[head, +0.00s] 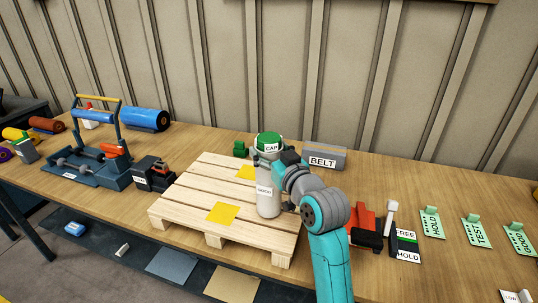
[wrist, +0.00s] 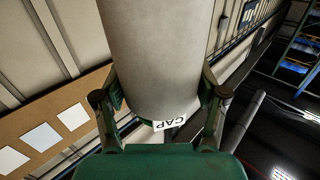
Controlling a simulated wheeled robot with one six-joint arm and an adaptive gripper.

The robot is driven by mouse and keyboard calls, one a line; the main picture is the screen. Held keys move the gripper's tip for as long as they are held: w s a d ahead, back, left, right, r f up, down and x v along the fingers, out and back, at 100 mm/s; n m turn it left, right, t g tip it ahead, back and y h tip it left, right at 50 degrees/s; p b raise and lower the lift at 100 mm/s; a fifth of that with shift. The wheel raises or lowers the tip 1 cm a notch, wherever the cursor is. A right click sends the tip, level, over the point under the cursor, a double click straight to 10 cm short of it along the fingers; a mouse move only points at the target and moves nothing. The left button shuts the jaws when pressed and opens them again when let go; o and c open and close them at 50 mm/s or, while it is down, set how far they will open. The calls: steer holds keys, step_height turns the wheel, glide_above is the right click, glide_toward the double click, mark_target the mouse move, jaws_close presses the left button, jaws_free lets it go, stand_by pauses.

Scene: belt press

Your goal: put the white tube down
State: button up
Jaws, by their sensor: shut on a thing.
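The white tube (head: 268,197) is upright with a green cap (head: 269,138) labelled CAP on top, over the right part of the wooden pallet (head: 185,188). My gripper (head: 271,157) is shut on the tube's upper part, just below the cap. I cannot tell whether the tube's base touches the pallet. In the wrist view my gripper's fingers (wrist: 160,95) sit on both sides of the pale tube (wrist: 158,50), and the CAP label shows between them.
A yellow square (head: 223,212) lies bare on the pallet's front; another (head: 247,173) lies behind. A grey BELT box (head: 324,158) stands behind my arm. A blue-framed press (head: 92,160) stands left.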

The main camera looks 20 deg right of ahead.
steer(key=shift+f, duration=0.65)
steer(key=o, duration=1.8)
steer(key=shift+f, duration=0.1)
steer(key=shift+s+r, duration=0.1)
steer(key=shift+r, duration=0.1)
steer(key=s+d, duration=0.1)
steer(key=s, duration=1)
steer(key=shift+s+d, duration=0.35)
steer(key=shift+d, duration=0.05)
steer(key=shift+f, duration=0.1)
